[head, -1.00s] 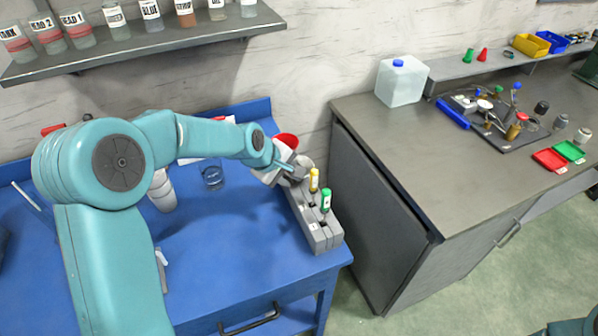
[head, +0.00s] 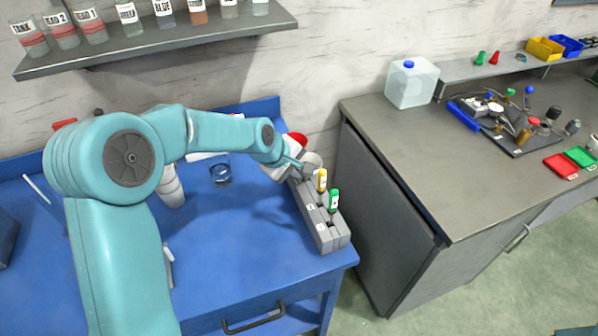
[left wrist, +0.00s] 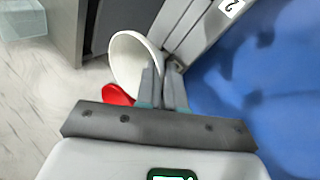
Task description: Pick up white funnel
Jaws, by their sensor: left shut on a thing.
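The white funnel (left wrist: 133,62) shows in the left wrist view as a wide pale cone with an open mouth, at the fingertips. My left gripper (left wrist: 163,88) is shut on it near its edge. In the head view the funnel (head: 312,161) is a small pale shape beside my left gripper (head: 300,166), at the far end of the grey rack (head: 318,222). The fingers hide part of it. I cannot tell whether it is clear of the rack. My right gripper is not in view.
A red object (head: 298,138) is just behind the gripper. The bench front is largely clear.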

